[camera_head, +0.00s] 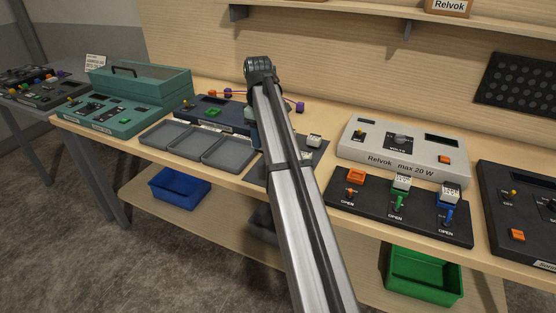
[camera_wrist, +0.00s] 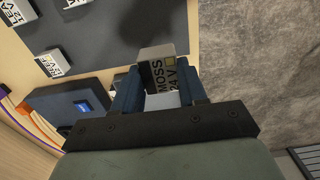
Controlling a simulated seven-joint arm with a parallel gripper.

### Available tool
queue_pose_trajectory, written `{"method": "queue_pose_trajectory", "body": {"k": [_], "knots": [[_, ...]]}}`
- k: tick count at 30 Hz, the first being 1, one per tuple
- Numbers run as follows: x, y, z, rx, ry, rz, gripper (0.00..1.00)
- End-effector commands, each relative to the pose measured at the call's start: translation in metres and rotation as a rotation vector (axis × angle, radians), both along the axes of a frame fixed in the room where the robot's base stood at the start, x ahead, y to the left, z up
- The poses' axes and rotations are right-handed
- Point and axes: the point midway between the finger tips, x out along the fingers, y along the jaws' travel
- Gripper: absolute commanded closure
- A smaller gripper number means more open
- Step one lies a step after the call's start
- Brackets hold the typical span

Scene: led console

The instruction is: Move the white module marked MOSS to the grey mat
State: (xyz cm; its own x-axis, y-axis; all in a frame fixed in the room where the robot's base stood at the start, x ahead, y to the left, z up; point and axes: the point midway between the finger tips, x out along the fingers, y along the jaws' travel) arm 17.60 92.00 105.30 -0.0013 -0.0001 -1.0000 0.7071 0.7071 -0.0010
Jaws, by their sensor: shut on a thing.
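My gripper (camera_wrist: 156,88) is shut on the white module marked MOSS (camera_wrist: 158,75) in the wrist view. Its label also reads 24 V, and one finger is on each side of it. The grey mat (camera_wrist: 115,30) lies below, with a dark shadow near the held module. Several other white modules, such as one at the lower left (camera_wrist: 53,63), rest on the mat. In the head view the mat (camera_head: 317,159) lies partly behind my arm, with a white module (camera_head: 314,141) on it.
Grey trays (camera_head: 228,153) lie left of the mat. A dark blue console (camera_head: 213,113) with coloured wires stands behind them. A pale Relvok console (camera_head: 395,160) and a black switch panel (camera_head: 398,217) stand to the right. The wooden bench's front edge is close to the mat.

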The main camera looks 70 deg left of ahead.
Motion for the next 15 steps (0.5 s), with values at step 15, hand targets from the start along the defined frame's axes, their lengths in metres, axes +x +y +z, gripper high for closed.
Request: {"method": "queue_pose_trajectory", "body": {"k": [15], "knots": [[0.000,-0.001,-0.062,-0.001,0.001,0.000,0.89]]}}
